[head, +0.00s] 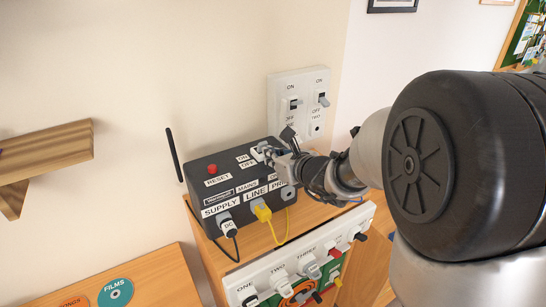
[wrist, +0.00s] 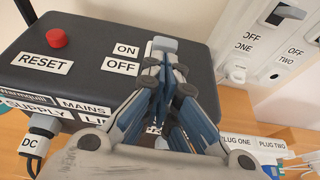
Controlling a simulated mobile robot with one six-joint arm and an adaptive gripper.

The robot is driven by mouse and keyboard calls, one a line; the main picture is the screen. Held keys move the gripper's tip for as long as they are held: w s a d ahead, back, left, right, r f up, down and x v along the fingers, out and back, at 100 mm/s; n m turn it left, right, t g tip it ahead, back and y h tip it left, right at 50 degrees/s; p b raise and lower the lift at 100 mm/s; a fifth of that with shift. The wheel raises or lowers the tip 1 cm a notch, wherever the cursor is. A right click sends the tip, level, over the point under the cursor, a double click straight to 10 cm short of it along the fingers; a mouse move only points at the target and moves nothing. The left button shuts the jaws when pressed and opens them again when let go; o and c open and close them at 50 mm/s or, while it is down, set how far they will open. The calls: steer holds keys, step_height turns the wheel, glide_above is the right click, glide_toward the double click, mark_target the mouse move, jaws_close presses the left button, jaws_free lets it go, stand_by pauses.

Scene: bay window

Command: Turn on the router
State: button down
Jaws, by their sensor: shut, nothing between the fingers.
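The router (head: 235,185) is a black box on a wooden top, with a dark antenna (head: 174,155) at its left. Its top carries a red RESET button (head: 211,169) and ON and OFF labels, clear in the wrist view (wrist: 125,50). A light grey part (wrist: 165,44), apparently the mains switch, is beside these labels. My gripper (head: 268,154) is shut and empty, its tips at this part in the wrist view (wrist: 160,66). The fingers cover much of the switch. I cannot tell its position or whether they touch.
A wall plate (head: 300,78) with two switches stands behind the router. A DC plug (head: 227,228) and a yellow line plug (head: 262,213) sit in its front. A white plug strip (head: 285,268) is below. A wooden shelf (head: 50,150) juts out left.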

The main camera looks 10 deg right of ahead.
steer(key=shift+r, duration=0.1)
stand_by(0.3)
steer(key=shift+r+p, duration=0.15)
steer(key=shift+p, duration=0.5)
steer(key=shift+g+p, duration=0.3)
steer(key=shift+p, duration=0.05)
